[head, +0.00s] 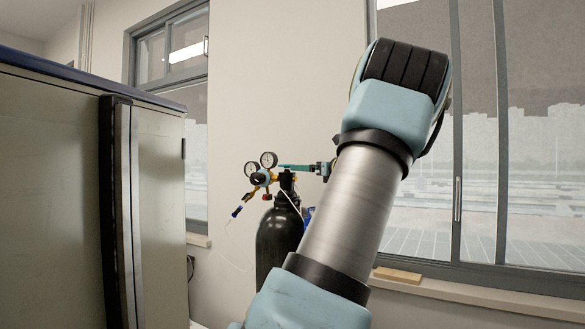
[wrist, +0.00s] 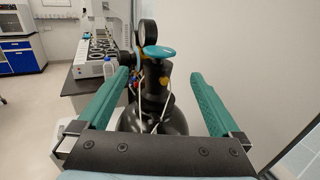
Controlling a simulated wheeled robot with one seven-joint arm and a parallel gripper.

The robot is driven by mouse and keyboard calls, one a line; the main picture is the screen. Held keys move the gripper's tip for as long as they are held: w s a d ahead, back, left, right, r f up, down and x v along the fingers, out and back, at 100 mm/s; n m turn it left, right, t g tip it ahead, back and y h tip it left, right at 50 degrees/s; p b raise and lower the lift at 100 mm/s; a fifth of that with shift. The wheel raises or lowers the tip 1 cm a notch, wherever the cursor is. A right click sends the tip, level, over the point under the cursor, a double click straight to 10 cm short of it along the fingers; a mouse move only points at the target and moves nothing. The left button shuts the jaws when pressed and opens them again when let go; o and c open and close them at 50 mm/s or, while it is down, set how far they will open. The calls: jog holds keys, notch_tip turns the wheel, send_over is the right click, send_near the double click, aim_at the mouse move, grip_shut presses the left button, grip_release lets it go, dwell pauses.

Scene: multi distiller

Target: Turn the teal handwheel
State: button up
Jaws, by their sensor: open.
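The teal handwheel (wrist: 159,52) is a small round disc on top of the black gas cylinder (wrist: 153,119), whose neck rises under it. In the wrist view, my gripper (wrist: 159,75) is open, with one teal finger on each side of the cylinder's top. The handwheel shows centred between the fingers, near or just past their tips, and nothing is gripped. In the head view, my gripper (head: 284,167) shows small at the top of the cylinder (head: 277,237), partly behind my arm. There I cannot clearly tell the handwheel from the teal fingers.
A regulator with round gauges (head: 268,160) is fixed beside the cylinder's top, close to my fingers; one dark gauge (wrist: 147,32) shows behind the handwheel. A metal cabinet (head: 60,200) stands at left in the head view. A bench with equipment (wrist: 95,65) lies beyond the cylinder.

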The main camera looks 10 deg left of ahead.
aim_at(287, 166)
jog(key=p+x, duration=0.3)
jog(key=x, duration=0.5)
jog(key=shift+w+a+r+p, duration=0.1)
jog(key=shift+w+a+p, duration=0.05)
jog(key=shift+a+p, duration=0.15)
jog(key=shift+w+a, duration=0.5)
jog(key=c, duration=1.2)
